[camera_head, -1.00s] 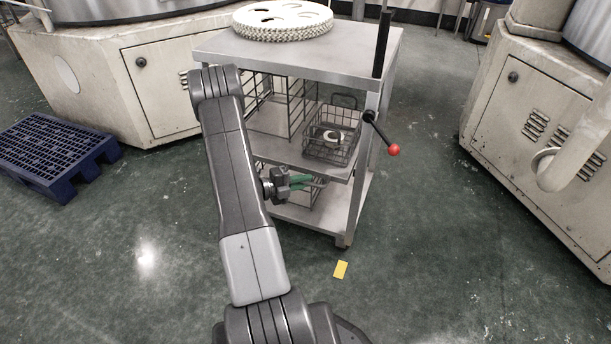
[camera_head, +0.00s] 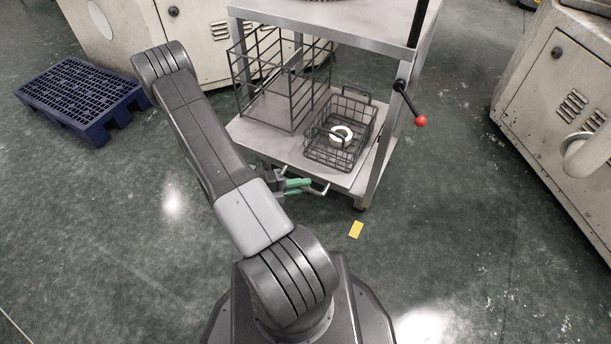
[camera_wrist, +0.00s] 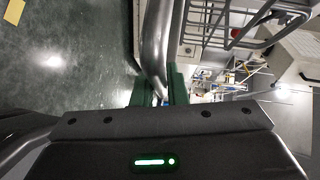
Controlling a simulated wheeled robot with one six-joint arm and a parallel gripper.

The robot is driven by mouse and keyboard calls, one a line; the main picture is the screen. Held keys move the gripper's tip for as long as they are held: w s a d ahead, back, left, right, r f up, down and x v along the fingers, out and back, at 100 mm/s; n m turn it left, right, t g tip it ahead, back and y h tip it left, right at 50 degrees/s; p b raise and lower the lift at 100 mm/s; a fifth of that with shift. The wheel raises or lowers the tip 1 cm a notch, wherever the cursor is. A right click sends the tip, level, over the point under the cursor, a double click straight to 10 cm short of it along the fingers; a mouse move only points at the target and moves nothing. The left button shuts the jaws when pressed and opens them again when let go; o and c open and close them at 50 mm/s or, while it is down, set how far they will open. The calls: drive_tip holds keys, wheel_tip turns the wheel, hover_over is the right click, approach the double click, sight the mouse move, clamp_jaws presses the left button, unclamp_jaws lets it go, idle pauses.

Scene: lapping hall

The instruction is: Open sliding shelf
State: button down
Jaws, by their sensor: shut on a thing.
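The sliding shelf (camera_head: 262,142) is the grey middle board of a metal cart. In the head view it juts out past the front edge of the cart's top. A bent metal handle (camera_head: 319,189) sits at its front edge. My gripper (camera_head: 299,185), with green fingers, is at this handle, low in front of the shelf. In the wrist view my gripper (camera_wrist: 160,88) has its green fingers on both sides of the shiny handle tube (camera_wrist: 157,40), shut on it.
A tall wire rack (camera_head: 290,95) and a wire basket (camera_head: 340,152) holding a white ring stand on the shelf. A red-knobbed lever (camera_head: 420,121) sticks out at the cart's right. A blue pallet (camera_head: 80,98) lies left. The floor before the cart is clear, with a yellow marker (camera_head: 356,229).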

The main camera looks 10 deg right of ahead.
drive_tip(key=shift+s+a, duration=0.1)
drive_tip(key=shift+s, duration=0.05)
drive_tip(key=c, duration=1.5)
unclamp_jaws()
drive_tip(key=shift+o, duration=0.2)
drive_tip(key=p+v, duration=0.2)
drive_tip(key=v, duration=1.2)
drive_tip(key=shift+p, duration=0.35)
drive_tip(key=b+x, duration=0.2)
drive_tip(key=x, duration=1.2)
drive_tip(key=shift+b, duration=0.4)
